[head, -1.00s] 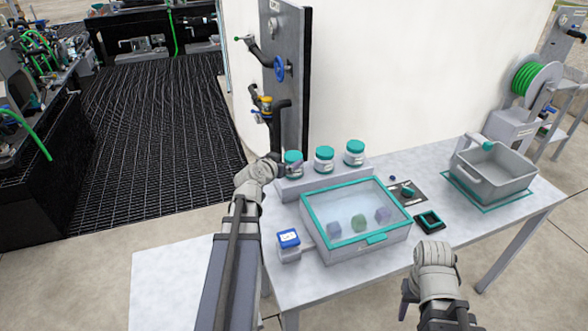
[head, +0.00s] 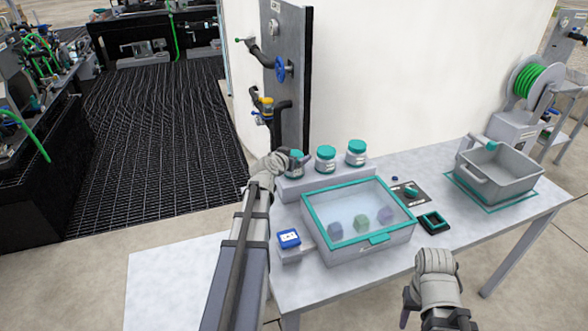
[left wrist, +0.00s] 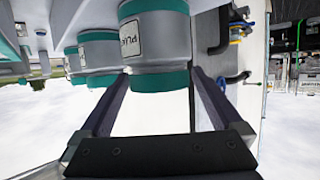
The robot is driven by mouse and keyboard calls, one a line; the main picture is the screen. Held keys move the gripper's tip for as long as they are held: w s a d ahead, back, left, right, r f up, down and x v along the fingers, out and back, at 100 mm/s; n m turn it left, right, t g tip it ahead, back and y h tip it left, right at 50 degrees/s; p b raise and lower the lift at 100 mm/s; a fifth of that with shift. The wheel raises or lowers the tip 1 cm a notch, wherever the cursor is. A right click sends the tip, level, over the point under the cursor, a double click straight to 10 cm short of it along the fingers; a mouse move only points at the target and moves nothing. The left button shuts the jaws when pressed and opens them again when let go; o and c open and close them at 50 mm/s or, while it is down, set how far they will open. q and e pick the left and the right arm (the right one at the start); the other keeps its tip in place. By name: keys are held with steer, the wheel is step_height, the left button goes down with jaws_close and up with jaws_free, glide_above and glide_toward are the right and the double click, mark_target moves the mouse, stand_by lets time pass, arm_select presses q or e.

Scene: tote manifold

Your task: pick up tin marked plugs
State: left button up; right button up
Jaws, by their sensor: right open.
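The tin marked with letters starting PLU (left wrist: 152,45) is a grey tin with teal ends, large in the left wrist view. In the head view it is the leftmost of three tins, partly hidden by my left gripper (head: 292,165), and its teal lid (head: 295,154) shows. The tin stands on a grey raised block (head: 322,183). My left gripper's fingers (left wrist: 160,78) are apart, one on each side of the tin's teal end. I cannot tell whether they touch it. My right gripper (head: 408,306) is open and empty in front of the table.
Two similar tins, the middle one (head: 325,160) and the right one (head: 356,153), stand close beside it. A teal-rimmed clear-lidded box (head: 312,222), a blue-topped small box (head: 289,240), a black square holder (head: 433,222) and a grey tote (head: 527,180) occupy the table.

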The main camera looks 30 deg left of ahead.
arm_select(q)
steer(key=c, duration=1.1)
steer(key=shift+r, duration=0.1)
step_height(320, 180, up, 10)
steer(key=p, duration=1)
